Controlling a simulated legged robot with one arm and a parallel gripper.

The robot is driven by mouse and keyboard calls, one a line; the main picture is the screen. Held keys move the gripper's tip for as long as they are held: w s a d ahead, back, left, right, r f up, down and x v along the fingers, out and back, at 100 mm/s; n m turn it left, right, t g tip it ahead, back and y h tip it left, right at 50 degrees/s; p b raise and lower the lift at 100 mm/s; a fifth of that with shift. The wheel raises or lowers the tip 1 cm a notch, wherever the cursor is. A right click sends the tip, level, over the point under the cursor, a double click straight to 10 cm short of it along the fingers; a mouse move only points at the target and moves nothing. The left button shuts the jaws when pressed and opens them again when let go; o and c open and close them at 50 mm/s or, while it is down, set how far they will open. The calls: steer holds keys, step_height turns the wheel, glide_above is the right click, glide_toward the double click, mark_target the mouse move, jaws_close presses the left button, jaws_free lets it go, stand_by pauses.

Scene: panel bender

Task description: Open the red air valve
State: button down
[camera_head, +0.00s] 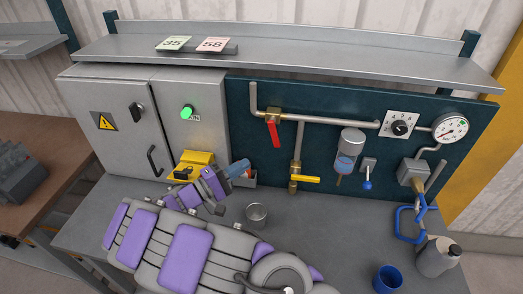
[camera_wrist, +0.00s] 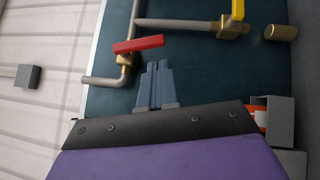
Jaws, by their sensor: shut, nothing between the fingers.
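The red air valve handle (camera_head: 273,132) hangs down from a brass valve body on the pipe, on the dark teal panel. In the wrist view the red handle (camera_wrist: 139,45) lies across the picture just beyond my fingertips, with its brass body at its left part. My gripper (camera_head: 240,168) is below and to the left of the handle in the head view. In the wrist view my gripper (camera_wrist: 157,66) has its two blue-grey fingers together, empty, with a small gap between them and the handle. I cannot tell whether they touch it.
A yellow valve handle (camera_head: 305,179) sits right of the red one. A yellow box (camera_head: 195,160) is close to my arm on the left. A shelf (camera_head: 330,58) overhangs the panel.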

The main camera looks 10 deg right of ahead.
mark_target(274, 133)
steer(key=w+f+b+x, duration=0.1)
steer(key=x, duration=0.7)
steer(key=shift+w+r+n+t, duration=0.3)
steer(key=shift+w+r+t, duration=0.05)
steer(key=shift+t, duration=0.05)
